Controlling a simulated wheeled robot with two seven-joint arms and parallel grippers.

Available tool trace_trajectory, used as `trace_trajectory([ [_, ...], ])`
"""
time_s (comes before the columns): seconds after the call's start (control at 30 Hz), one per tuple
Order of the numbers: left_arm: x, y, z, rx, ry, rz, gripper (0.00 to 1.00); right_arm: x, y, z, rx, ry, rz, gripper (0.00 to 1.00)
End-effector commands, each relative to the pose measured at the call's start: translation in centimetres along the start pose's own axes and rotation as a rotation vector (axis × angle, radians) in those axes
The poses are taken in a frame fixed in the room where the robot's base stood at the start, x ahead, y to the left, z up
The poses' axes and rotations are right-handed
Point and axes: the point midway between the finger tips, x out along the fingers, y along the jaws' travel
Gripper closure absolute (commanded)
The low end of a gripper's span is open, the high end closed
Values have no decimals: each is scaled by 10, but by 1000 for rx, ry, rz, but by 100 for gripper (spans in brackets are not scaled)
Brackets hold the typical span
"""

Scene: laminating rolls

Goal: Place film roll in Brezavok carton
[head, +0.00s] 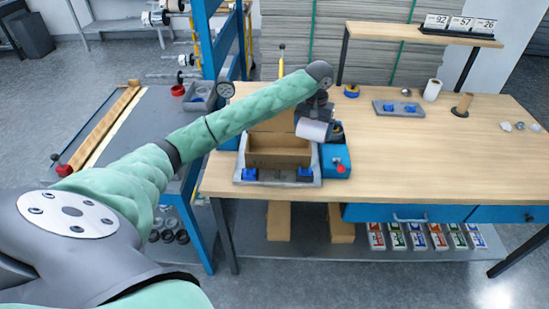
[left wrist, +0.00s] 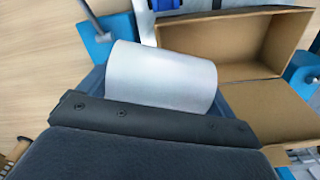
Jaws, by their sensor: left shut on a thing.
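A pale film roll (head: 312,130) is held by my left gripper (head: 319,112), just above and beside the right rear part of the open brown carton (head: 278,158). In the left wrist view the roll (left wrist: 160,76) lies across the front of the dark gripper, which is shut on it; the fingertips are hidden. The open carton (left wrist: 225,45) shows there to the right of the roll, with a flap folded outward. The roll is outside the carton's cavity. No Brezavok name is readable on the carton. My right gripper is not in view.
The carton sits in a grey fixture with blue clamps (head: 249,174). A blue box with a red knob (head: 339,167) stands right of it. A white roll (head: 432,90) and a brown core (head: 462,104) stand farther right. The table's front right is clear.

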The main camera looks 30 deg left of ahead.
Motion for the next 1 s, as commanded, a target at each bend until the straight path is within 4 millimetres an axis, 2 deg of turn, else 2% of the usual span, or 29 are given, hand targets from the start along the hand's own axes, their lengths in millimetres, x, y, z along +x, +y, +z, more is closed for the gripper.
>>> trace_trajectory([
  [0.17,3,-7,2,26,-2,-2,37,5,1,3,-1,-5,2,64],
  [0.73,61,-104,26,26,-3,-3,37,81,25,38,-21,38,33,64],
  [0.87,70,-115,29,29,-1,-1,37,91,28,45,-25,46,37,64],
  [1.0,76,-113,29,29,-1,0,37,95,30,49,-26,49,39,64],
])
